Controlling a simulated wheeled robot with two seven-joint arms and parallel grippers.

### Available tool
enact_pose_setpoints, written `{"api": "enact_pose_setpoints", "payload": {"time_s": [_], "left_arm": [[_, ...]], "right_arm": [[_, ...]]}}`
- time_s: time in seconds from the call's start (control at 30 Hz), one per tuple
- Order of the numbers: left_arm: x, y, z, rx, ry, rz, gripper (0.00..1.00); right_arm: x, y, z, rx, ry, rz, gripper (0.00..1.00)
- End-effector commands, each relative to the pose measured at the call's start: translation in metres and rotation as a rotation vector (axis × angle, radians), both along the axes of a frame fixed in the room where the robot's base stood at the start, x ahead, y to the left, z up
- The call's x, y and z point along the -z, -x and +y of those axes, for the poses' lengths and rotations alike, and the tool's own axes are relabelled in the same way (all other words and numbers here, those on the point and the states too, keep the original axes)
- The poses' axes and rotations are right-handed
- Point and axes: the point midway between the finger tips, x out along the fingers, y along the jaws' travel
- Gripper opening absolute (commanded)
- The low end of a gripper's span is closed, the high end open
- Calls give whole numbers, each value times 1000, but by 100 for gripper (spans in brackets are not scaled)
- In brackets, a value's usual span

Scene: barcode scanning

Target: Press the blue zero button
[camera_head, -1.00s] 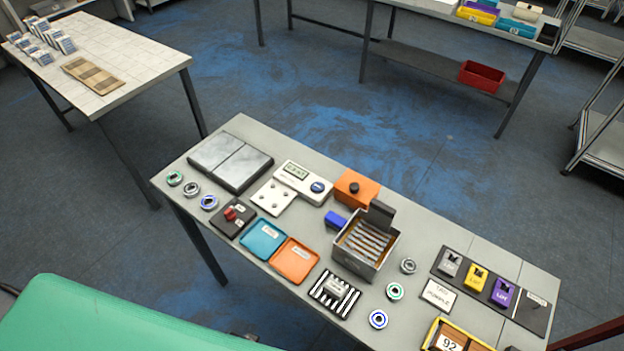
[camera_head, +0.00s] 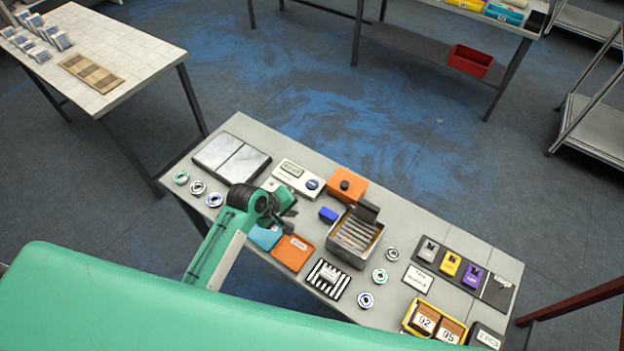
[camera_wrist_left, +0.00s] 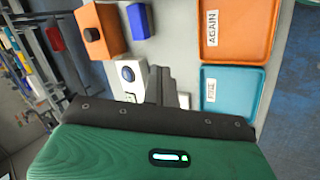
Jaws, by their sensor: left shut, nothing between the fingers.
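The blue button (camera_head: 312,184) is a round cap at the right end of a white device with a small display (camera_head: 292,171). The button also shows in the left wrist view (camera_wrist_left: 128,73), just left of my fingers. My left gripper (camera_head: 289,201) is shut and empty. It hangs above the table on the near side of the device, apart from the button in the head view. In the left wrist view the closed fingers (camera_wrist_left: 158,84) point up the picture, and the gripper body covers part of the white device. My right gripper is not in view.
An orange box with a black knob (camera_head: 347,198) and a blue block (camera_head: 328,215) stand right of the device. A teal tray (camera_head: 265,237) and an orange tray (camera_head: 293,252) lie under and near my left arm. A metal bin (camera_head: 346,257) is farther right.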

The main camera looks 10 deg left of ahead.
Motion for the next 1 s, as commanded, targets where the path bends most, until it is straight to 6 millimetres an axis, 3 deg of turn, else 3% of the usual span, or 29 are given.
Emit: {"api": "enact_pose_setpoints", "payload": {"time_s": [0.03, 0.2, 0.4, 0.6, 1.0], "left_arm": [[-6, -24, -3, -70, 63, 15, 0], [-24, -88, -11, -307, 281, 99, 0], [-43, -135, -15, -494, 458, 183, 0], [-50, -150, -16, -558, 521, 217, 0], [-48, -150, -16, -559, 521, 217, 0]], "right_arm": [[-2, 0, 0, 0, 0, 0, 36], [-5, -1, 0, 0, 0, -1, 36], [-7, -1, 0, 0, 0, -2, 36], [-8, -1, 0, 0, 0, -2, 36], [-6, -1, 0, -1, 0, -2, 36]]}}
